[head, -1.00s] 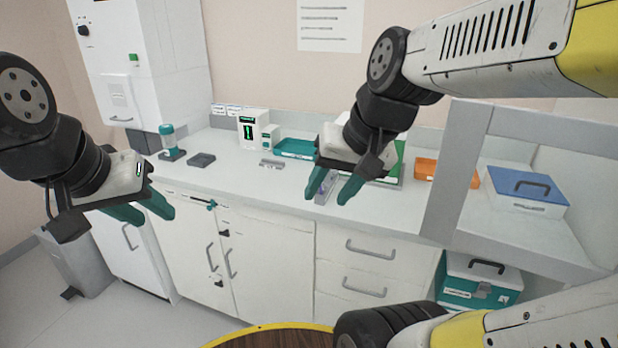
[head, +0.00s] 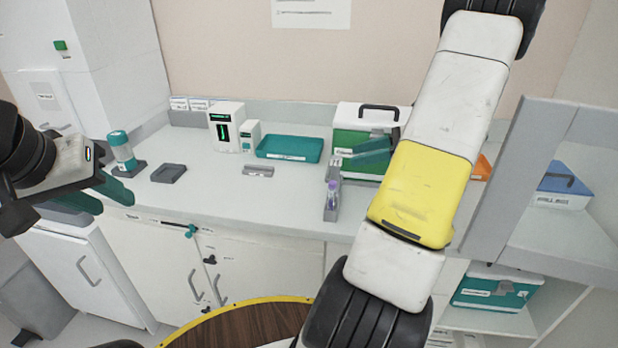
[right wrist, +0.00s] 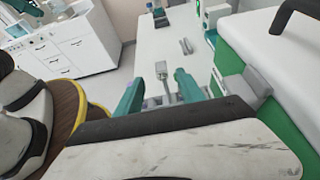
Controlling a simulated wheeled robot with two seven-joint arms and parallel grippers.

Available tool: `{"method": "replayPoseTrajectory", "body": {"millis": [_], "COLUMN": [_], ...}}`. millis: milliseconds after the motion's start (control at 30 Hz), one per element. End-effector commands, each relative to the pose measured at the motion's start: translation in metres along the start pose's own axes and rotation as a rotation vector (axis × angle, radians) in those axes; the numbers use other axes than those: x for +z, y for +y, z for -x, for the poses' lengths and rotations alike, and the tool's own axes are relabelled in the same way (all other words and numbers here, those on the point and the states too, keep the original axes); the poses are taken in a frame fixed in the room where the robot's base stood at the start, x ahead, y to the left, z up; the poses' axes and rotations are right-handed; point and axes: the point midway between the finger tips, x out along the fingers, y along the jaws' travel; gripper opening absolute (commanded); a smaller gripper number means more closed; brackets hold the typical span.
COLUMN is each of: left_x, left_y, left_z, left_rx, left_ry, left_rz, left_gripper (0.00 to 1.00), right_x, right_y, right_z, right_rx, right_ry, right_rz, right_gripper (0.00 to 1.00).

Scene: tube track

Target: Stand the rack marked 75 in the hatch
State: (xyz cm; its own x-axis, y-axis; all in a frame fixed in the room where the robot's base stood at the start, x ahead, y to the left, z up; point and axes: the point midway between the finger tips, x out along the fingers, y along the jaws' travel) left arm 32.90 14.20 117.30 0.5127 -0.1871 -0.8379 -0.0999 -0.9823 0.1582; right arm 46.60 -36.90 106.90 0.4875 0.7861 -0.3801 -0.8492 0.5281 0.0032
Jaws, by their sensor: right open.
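A narrow grey rack (head: 331,206) holding a purple-capped tube stands on the bench near its front edge; its mark is not readable. My right gripper (head: 362,156) is open in front of the green and white box, just above and behind the rack in the head view. In the right wrist view my right fingers (right wrist: 158,92) are apart, with a grey piece between and beyond them that looks like the rack (right wrist: 166,98). My left gripper (head: 97,193) is open and empty at the left, before the bench. I cannot tell which opening is the hatch.
A green and white box (head: 352,117) stands behind the rack. A teal tray (head: 290,148), a small grey block (head: 258,170) and a dark pad (head: 168,173) lie leftward. A grey frame (head: 505,180) rises at right, with a blue-lidded box (head: 562,190) beyond.

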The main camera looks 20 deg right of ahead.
Motion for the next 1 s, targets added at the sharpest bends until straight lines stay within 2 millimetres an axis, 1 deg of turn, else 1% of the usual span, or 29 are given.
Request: {"method": "replayPoseTrajectory", "body": {"millis": [100, 267, 400, 500, 600, 800, 967, 1000], "left_x": [0.000, 0.000, 0.000, 0.000, 0.000, 0.000, 0.000, 0.000], "left_y": [0.000, 0.000, 0.000, 0.000, 0.000, 0.000, 0.000, 0.000], "left_z": [0.000, 0.000, 0.000, 0.000, 0.000, 0.000, 0.000, 0.000], "left_rx": [0.000, 0.000, 0.000, 0.000, 0.000, 0.000, 0.000, 0.000], "left_ry": [0.000, 0.000, 0.000, 0.000, 0.000, 0.000, 0.000, 0.000], "left_rz": [0.000, 0.000, 0.000, 0.000, 0.000, 0.000, 0.000, 0.000], "left_gripper": [0.36, 0.36, 0.36, 0.36, 0.36, 0.36, 0.36, 0.36], "right_x": [0.001, 0.000, -0.001, -0.001, -0.001, -0.001, -0.001, -0.001], "right_y": [0.001, -0.001, -0.003, -0.003, -0.003, -0.004, -0.004, -0.004], "right_z": [-0.016, -0.035, -0.057, -0.068, -0.072, -0.072, -0.072, -0.072], "right_rx": [0.005, 0.006, 0.007, 0.006, 0.005, 0.005, 0.005, 0.005], "right_ry": [-0.001, 0.000, 0.001, 0.001, 0.003, 0.003, 0.003, 0.003], "right_rz": [0.002, 0.002, 0.003, 0.005, 0.005, 0.005, 0.005, 0.005], "right_gripper": [0.45, 0.45, 0.45, 0.45, 0.45, 0.45, 0.14, 0.06]}}
